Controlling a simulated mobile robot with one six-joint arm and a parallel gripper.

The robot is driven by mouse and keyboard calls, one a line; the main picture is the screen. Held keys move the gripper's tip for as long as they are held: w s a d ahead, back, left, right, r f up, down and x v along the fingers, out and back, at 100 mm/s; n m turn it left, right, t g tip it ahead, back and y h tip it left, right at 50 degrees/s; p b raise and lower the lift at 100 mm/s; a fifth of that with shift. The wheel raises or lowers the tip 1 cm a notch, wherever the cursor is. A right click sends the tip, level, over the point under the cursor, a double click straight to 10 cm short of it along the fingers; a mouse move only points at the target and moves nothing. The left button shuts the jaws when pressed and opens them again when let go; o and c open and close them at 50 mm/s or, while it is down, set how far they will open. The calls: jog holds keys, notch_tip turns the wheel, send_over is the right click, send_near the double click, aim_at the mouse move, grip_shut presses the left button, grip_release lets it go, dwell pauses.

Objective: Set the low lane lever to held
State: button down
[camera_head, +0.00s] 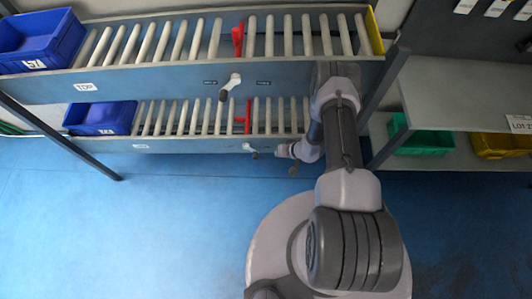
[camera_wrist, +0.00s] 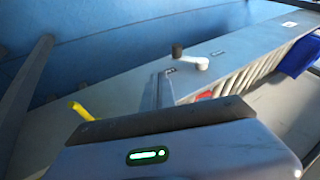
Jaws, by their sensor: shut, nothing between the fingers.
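The low lane lever has a pale arm (camera_wrist: 200,63) and a dark knob (camera_wrist: 177,50) in the wrist view, on the front face of the low lane (camera_wrist: 240,52). In the head view the lever (camera_head: 251,152) is small, its knob end tilted down and to the right. Small dark labels (camera_wrist: 167,71) flank it, too small to read. My gripper (camera_wrist: 160,90) is shut and empty, its fingers near the lane's front face; I see no contact with the lever. In the head view my arm's end is right of the lever, fingertips hard to make out.
The top lane (camera_head: 170,80) has its own lever (camera_head: 232,85), with the knob hanging down and slightly left. Red stops (camera_head: 238,40) stand among the rollers. Blue bins (camera_head: 100,118) sit at the left. A shelf with green (camera_head: 425,143) and yellow bins is at the right.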

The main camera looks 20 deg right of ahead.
jog(key=b, duration=0.5)
send_near(256, 159)
jog(key=w+d+f, duration=0.2)
jog(key=d+f, duration=0.2)
jog(key=a, duration=0.1)
jog(key=w+a, duration=0.1)
jog(key=a+f+b, duration=0.1)
jog(key=shift+w+a, duration=0.3)
jog(key=shift+w, duration=0.05)
jog(key=shift+f, duration=0.15)
jog(key=shift+w+a+f+t+y+b, duration=0.15)
jog(key=shift+a+f+y+b, duration=0.3)
jog(key=shift+f+b, duration=0.3)
jog(key=shift+w+a+f+t+y+b, duration=0.2)
jog(key=shift+a+f+y+b, duration=0.3)
jog(key=shift+f+b, duration=0.25)
jog(key=shift+w+a+f+t+y+b, duration=0.15)
jog(key=shift+a+f+y+b, duration=0.3)
jog(key=shift+f+b, duration=0.25)
jog(key=shift+w+a+f+m, duration=0.15)
jog(key=shift+a+f, duration=0.15)
jog(key=shift+a, duration=0.15)
jog(key=shift+w+a+f+m, duration=0.15)
jog(key=shift+a+f, duration=0.15)
jog(key=shift+a, duration=0.2)
